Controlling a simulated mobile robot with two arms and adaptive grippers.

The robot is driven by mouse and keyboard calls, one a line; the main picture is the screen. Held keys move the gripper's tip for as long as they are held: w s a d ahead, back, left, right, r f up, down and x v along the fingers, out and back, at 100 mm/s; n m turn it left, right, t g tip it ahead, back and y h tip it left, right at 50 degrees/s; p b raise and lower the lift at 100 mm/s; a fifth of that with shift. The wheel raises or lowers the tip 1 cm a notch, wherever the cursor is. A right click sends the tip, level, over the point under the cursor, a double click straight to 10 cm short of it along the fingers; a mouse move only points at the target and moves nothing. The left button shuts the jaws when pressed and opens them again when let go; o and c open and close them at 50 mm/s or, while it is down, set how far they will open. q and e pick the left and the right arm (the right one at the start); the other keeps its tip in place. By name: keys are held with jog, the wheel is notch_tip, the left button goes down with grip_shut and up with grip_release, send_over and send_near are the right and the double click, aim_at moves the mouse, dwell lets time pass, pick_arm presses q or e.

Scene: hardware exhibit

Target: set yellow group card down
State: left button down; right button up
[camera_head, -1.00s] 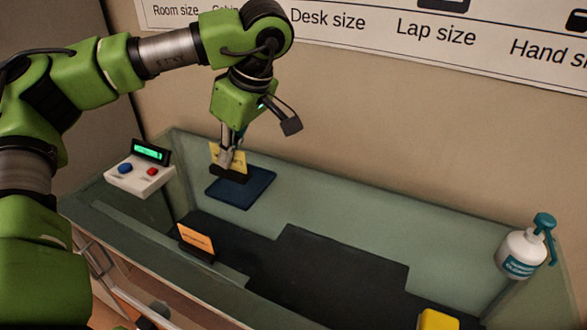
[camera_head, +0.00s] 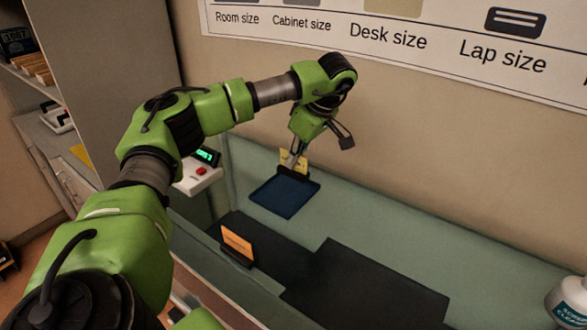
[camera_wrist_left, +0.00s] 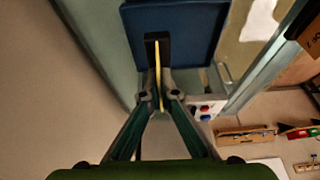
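The yellow group card (camera_head: 291,158) stands on a small black base (camera_head: 303,173) at the far edge of a dark blue tray (camera_head: 284,199). My left gripper (camera_head: 297,156) comes down from above, with its fingers at the card. In the left wrist view, the fingers (camera_wrist_left: 159,98) close in on both sides of the card (camera_wrist_left: 157,78), which shows edge-on as a thin yellow strip. The black base (camera_wrist_left: 151,50) lies over the blue tray (camera_wrist_left: 184,8) there. I cannot tell whether the base touches the tray. My right gripper is not in view.
An orange card (camera_head: 238,246) in a black holder stands on the dark mat (camera_head: 375,285) nearer me. A white button box (camera_head: 197,178) with a lit display is at the left. A white bottle (camera_head: 570,302) stands at the right. The green counter (camera_head: 390,228) is clear between.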

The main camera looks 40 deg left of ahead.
aim_at(295, 168)
pick_arm(q)
jog(key=shift+w+a+f, duration=0.15)
jog(key=shift+f, duration=0.1)
jog(key=f+p, duration=0.2)
jog(key=f, duration=0.1)
jog(key=shift+w+a, duration=0.2)
jog(key=shift+f, duration=0.45)
jog(key=shift+f, duration=0.1)
jog(key=c, duration=2.3)
grip_release()
